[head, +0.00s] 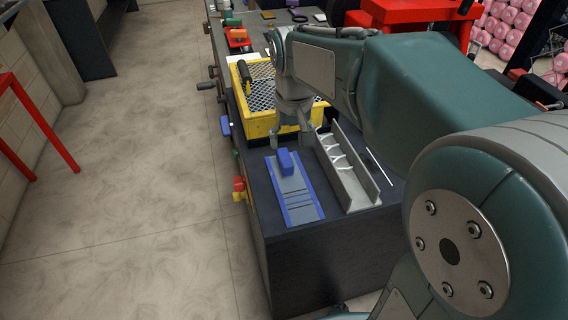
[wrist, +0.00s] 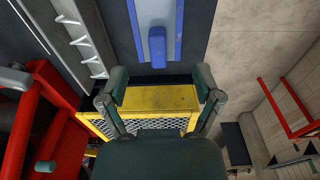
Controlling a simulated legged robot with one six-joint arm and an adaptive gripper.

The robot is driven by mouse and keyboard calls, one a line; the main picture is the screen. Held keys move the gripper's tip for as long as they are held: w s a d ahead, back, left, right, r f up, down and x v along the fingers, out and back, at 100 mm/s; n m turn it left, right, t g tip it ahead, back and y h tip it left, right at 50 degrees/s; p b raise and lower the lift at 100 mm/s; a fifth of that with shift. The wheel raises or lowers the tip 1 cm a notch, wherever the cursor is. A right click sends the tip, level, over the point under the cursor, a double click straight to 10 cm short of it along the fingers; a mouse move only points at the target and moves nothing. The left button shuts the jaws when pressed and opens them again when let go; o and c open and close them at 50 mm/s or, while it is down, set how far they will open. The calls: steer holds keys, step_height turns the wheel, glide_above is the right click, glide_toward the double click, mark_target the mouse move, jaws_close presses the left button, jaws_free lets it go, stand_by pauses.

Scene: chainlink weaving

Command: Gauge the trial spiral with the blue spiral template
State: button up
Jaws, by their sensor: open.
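The blue spiral template (head: 303,207) lies flat on the dark bench top near its front end, with a raised blue block as its handle. It also shows at the top of the wrist view (wrist: 179,22). The trial spiral (head: 335,150), a pale zigzag wire, lies in a grey channel (head: 352,188) to the right of the template. My gripper (head: 290,140) is open and empty above the bench, just behind the template's block. In the wrist view, the block shows beyond and between my spread fingertips (wrist: 161,84), apart from them.
A yellow crate (head: 262,129) with mesh stands right behind the template, under and beside my gripper. A thin white rod (head: 380,167) lies right of the channel. Red and yellow knobs (head: 239,188) stick out from the bench's left side. Open floor lies to the left.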

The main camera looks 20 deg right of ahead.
mark_target(289, 165)
steer(key=shift+g, duration=0.4)
steer(key=w+f, duration=0.1)
steer(key=f, duration=0.1)
steer(key=w+f, duration=0.1)
steer(key=f, duration=0.1)
steer(key=w+f, duration=0.1)
steer(key=f, duration=0.2)
steer(key=shift+w, duration=0.1)
steer(key=f, duration=0.5)
steer(key=shift+w+d+f, duration=0.15)
steer(key=shift+d+f, duration=0.1)
steer(key=shift+d, duration=0.05)
jaws_close()
